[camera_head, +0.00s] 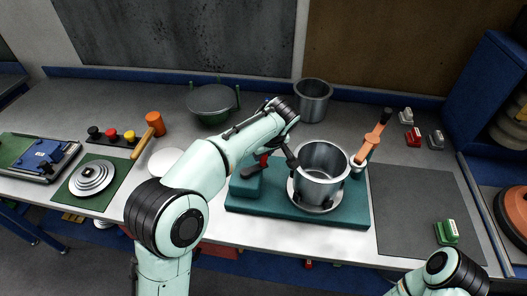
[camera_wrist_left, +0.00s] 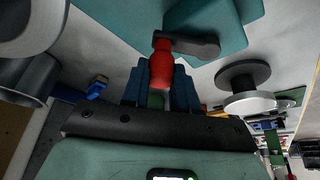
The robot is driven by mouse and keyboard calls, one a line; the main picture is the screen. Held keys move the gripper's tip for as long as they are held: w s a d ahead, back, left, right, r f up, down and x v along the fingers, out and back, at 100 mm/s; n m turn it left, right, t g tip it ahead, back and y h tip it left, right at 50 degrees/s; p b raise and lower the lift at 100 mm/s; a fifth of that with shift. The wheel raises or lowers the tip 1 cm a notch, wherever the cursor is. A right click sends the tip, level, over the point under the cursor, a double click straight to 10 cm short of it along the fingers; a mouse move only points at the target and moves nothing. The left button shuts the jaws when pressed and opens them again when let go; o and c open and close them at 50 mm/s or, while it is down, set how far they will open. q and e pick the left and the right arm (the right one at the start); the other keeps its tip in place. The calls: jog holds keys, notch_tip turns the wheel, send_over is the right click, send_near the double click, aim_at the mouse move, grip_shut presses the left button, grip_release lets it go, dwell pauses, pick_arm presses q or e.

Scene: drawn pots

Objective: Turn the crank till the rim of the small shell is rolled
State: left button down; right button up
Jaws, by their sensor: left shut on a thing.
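A grey metal shell (camera_head: 322,165) stands upright on a round plate on the green machine base (camera_head: 245,205). I cannot tell how far its rim is rolled. An orange arm (camera_head: 372,137) with a black tip rises at the shell's right side. The crank's red handle (camera_wrist_left: 161,66) is between my left gripper's fingers (camera_wrist_left: 160,88) in the left wrist view, and its dark crank arm (camera_wrist_left: 196,46) runs to the green block. In the head view my left gripper (camera_head: 268,157) is at the crank, left of the shell, mostly hidden by my arm. My right gripper is out of view.
Another grey shell (camera_head: 313,101) and a dark green pot (camera_head: 211,102) stand behind. A mallet (camera_head: 151,131), knobs (camera_head: 111,134) and a lid (camera_head: 92,176) lie left.

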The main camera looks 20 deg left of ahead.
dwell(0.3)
pick_arm(q)
jog(key=c, duration=0.9)
grip_release()
jog(key=shift+o, duration=0.2)
jog(key=p+v, duration=0.1)
jog(key=v, duration=1.2)
jog(key=shift+r, duration=0.25)
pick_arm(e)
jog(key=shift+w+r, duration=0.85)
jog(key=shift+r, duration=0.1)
